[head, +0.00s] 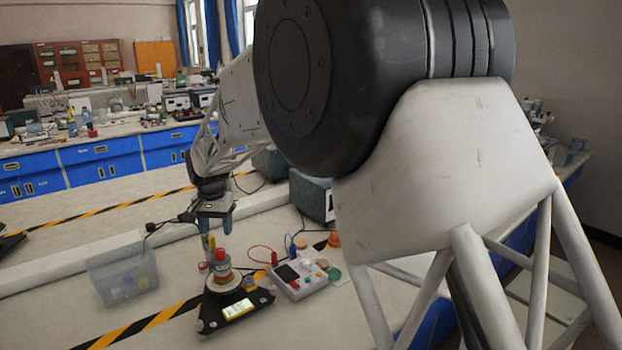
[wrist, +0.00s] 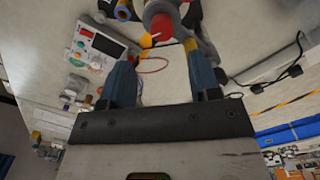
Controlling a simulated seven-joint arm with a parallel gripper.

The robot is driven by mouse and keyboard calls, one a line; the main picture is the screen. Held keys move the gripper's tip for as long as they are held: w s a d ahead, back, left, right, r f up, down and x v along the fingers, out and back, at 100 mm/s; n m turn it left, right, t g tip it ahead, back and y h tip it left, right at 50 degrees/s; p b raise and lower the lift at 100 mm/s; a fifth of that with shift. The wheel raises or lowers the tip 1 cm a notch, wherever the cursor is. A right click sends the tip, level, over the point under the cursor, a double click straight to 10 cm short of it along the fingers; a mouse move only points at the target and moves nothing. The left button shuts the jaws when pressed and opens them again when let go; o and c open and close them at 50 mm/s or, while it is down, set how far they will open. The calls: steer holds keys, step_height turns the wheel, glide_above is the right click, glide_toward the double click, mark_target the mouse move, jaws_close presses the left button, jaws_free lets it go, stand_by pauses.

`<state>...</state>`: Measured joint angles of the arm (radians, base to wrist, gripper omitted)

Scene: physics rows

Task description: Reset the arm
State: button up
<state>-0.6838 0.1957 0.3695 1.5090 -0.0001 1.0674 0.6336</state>
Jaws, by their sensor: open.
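My gripper (head: 219,238) is above the bench in the head view, pointing down. Its two blue fingers stand apart, and it appears empty. In the wrist view the open fingers (wrist: 158,58) show with a gap between them. Just below the fingertips, a red-topped stack (head: 222,264) stands on the round pan of a dark scale (head: 212,322) with a lit yellow display. A red piece also shows beyond the fingers in the wrist view (wrist: 160,24). I cannot tell the exact clearance between fingertips and stack.
A clear plastic bin (head: 128,292) holding small items stands left of the scale. A white meter box (head: 302,287) with red and blue leads stands right. A dark instrument box (head: 312,196) is behind. Black-yellow tape (head: 150,325) crosses the bench; the left bench is largely clear.

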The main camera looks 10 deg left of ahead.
steer(key=s+d+r, duration=0.4)
steer(key=d, duration=0.7)
steer(key=s+d+r+t, duration=0.1)
steer(key=s+d+r, duration=0.2)
steer(key=d, duration=0.8)
steer(key=s+d+r, duration=0.4)
steer(key=d, duration=0.8)
steer(key=s+d+f, duration=0.2)
steer(key=s+d, duration=0.8)
steer(key=s, duration=0.3)
steer(key=s+d+f+t, duration=0.1)
steer(key=s+d+f, duration=0.2)
steer(key=s+d, duration=0.7)
steer(key=s, duration=0.3)
steer(key=shift+d+m+t, duration=0.3)
steer(key=shift+m, duration=0.1)
